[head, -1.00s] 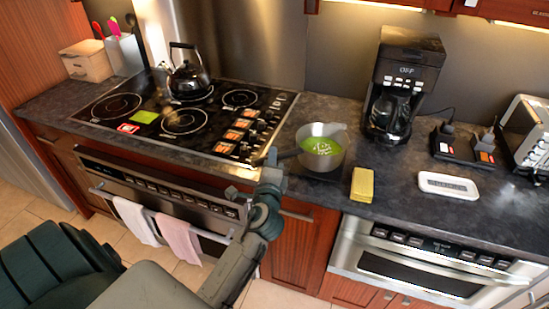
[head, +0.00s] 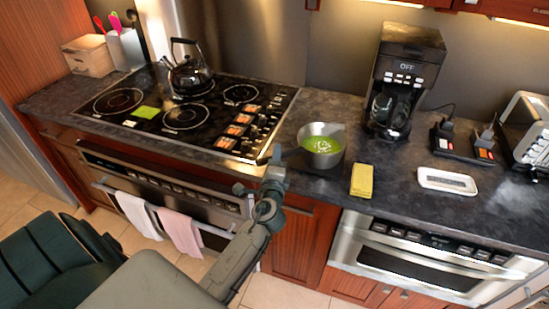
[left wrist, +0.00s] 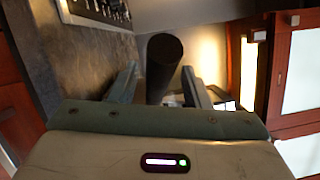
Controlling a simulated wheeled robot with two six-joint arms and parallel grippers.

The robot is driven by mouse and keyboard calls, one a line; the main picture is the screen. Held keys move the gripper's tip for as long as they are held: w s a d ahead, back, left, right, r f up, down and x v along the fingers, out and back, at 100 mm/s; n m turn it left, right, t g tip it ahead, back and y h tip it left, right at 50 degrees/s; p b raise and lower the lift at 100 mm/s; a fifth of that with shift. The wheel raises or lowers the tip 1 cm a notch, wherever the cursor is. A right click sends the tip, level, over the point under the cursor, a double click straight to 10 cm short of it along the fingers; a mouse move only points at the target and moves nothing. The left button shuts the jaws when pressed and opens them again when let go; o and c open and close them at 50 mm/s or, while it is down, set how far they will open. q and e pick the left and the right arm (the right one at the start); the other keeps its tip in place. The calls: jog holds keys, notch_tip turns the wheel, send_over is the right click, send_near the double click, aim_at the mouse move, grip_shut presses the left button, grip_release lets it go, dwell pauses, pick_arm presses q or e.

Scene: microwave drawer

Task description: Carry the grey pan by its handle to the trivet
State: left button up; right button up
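The grey pan (head: 322,163) holds green food and stands upright on the dark counter, right of the cooktop. Its dark handle (head: 291,153) points left toward my left gripper (head: 258,172). In the left wrist view the round dark handle end (left wrist: 164,62) lies between the fingers of my left gripper (left wrist: 163,86), with gaps on both sides. That gripper is open and does not grip the handle. My right gripper is not in view.
A kettle (head: 190,76) stands on the cooktop (head: 160,104) to the left. A yellow sponge (head: 361,180) lies just right of the pan, with a coffee maker (head: 402,85) behind it. A white flat device (head: 447,181) lies farther right. Towels hang on the oven handle below.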

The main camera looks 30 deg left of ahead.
pick_arm(q)
jog(key=shift+s+d+f, duration=0.1)
jog(key=shift+s+d, duration=0.05)
jog(key=shift+s, duration=0.15)
jog(key=r+b+v, duration=0.1)
jog(key=b+v, duration=0.3)
jog(key=v, duration=0.7)
jog(key=s+d+f+n+g+h, duration=0.1)
jog(key=s+f+g+h, duration=0.1)
jog(key=f, duration=1.2)
jog(key=s+d+f+n+g+h, duration=0.2)
jog(key=f+g, duration=0.1)
jog(key=f, duration=1)
jog(key=s+d+f+n+g+h, duration=0.1)
jog(key=s+f+g+h, duration=0.15)
jog(key=f, duration=1.15)
jog(key=s+a+f+n+g+h, duration=0.2)
jog(key=s+f+n+g, duration=0.3)
jog(key=s+f, duration=1.2)
jog(key=s+a+f+n+g, duration=0.1)
jog(key=s+f+n, duration=0.1)
jog(key=s, duration=0.6)
jog(key=s+a+f+n+g, duration=0.1)
jog(key=s+f+n, duration=0.2)
jog(key=s, duration=0.6)
jog(key=shift+s+a+f+n, duration=0.2)
jog(key=shift+a+f+n, duration=0.15)
jog(key=shift+f, duration=0.4)
jog(key=shift+f+g, duration=0.1)
jog(key=shift+g, duration=0.15)
